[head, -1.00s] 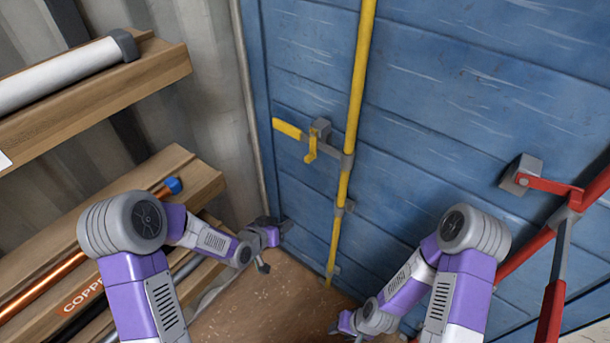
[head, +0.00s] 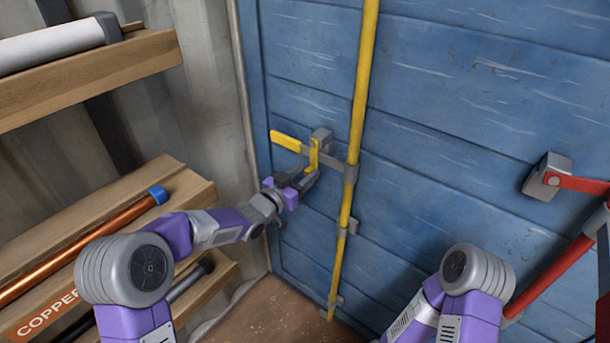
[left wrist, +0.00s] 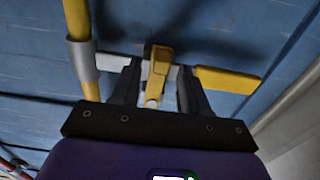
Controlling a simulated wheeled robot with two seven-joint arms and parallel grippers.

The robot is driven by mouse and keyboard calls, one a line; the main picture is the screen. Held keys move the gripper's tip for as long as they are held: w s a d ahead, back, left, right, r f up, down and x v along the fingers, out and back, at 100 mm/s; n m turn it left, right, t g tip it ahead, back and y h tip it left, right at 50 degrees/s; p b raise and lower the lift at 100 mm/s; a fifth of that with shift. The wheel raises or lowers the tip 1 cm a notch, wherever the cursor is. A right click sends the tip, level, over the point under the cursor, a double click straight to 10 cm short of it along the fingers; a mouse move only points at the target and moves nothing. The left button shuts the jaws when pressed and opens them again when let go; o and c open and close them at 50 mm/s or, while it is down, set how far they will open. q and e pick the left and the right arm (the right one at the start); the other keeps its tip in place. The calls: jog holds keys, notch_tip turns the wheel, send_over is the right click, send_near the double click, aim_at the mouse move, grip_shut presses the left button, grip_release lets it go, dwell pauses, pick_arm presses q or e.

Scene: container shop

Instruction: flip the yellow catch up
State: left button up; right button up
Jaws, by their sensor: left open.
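The yellow catch (head: 314,155) hangs down from a grey bracket on the blue door, beside the yellow bar. It also shows in the left wrist view (left wrist: 158,72), between the two fingers. My left gripper (head: 300,176) is open, with its fingers on either side of the catch's lower part. I cannot tell whether a finger touches it. A yellow handle (head: 290,141) sticks out to the left of the catch; it shows at the right in the left wrist view (left wrist: 228,80). My right gripper is out of view, below the head picture; only my right arm shows.
The tall yellow bar (head: 358,110) runs down the blue door (head: 440,160) just right of the catch. Wooden shelves (head: 90,85) with pipes stand at the left. A red handle (head: 580,184) with a grey bracket is at the right.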

pick_arm(q)
jog(key=shift+w+d, duration=0.3)
jog(key=shift+w, duration=0.05)
jog(key=shift+c, duration=0.3)
grip_shut()
